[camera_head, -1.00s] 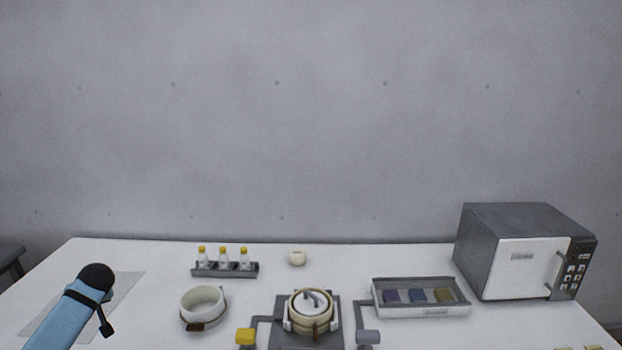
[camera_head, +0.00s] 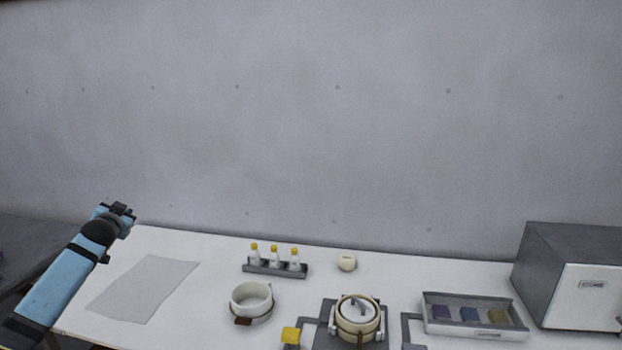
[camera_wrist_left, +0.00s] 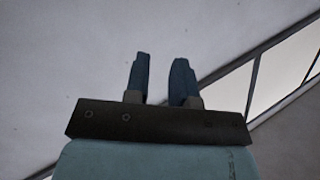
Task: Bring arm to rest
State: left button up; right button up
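My left arm comes in from the left in the head view, and its gripper (camera_head: 119,210) is raised above the far left corner of the white table (camera_head: 215,325). In the left wrist view the two blue fingers of the left gripper (camera_wrist_left: 160,80) stand apart with nothing between them. Behind them are a pale wall and a window-like frame. My right arm and gripper are not in view.

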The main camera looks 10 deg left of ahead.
pick_arm(q)
jog(key=s+d+f+m+h, duration=0.15)
jog(key=s+d+f, duration=0.25)
jog(key=d+f, duration=0.5)
jog(key=s+d+f+m+h, duration=0.1)
jog(key=s+d+f+h, duration=0.3)
jog(key=d+f, duration=0.45)
jog(key=s+d+f+m+h, duration=0.2)
jog(key=s+d+f, duration=0.3)
jog(key=d+f, duration=0.35)
jog(key=s+d+f+n+g+h, duration=0.1)
jog(key=s+d+f, duration=0.2)
jog(key=s+d, duration=0.3)
jog(key=s+d+f+g, duration=0.1)
jog(key=s+d+f, duration=0.3)
jog(key=s, duration=1)
jog(key=s+d+f+n+g+h, duration=0.1)
jog(key=s+d+f, duration=0.2)
jog(key=s+d, duration=0.7)
jog(key=shift+s+d+f+n+g+h, duration=0.15)
jog(key=shift+s+f+n+g+h, duration=0.1)
jog(key=shift+f+n+g+h, duration=0.15)
